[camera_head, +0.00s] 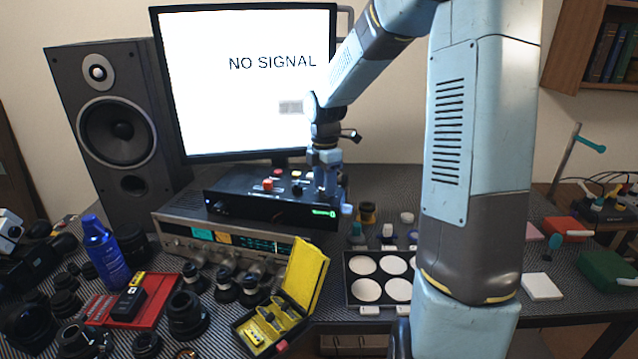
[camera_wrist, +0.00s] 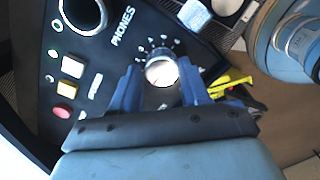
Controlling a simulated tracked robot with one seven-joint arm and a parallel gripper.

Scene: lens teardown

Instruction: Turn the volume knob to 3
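A round, silver-topped knob (camera_wrist: 162,71) sits on a black panel in the wrist view, with a ring of pale marks around its far side. Whether the fingertips touch the knob is not clear. In the head view my gripper (camera_head: 327,196) reaches down at the right end of the black control box (camera_head: 262,207), and it hides the knob there. A small green display (camera_head: 324,212) glows on the box's front.
The box stands on a silver receiver (camera_head: 190,232) before a monitor (camera_head: 243,120). A yellow case (camera_head: 305,276) and a disc tray (camera_head: 348,290) lie in front.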

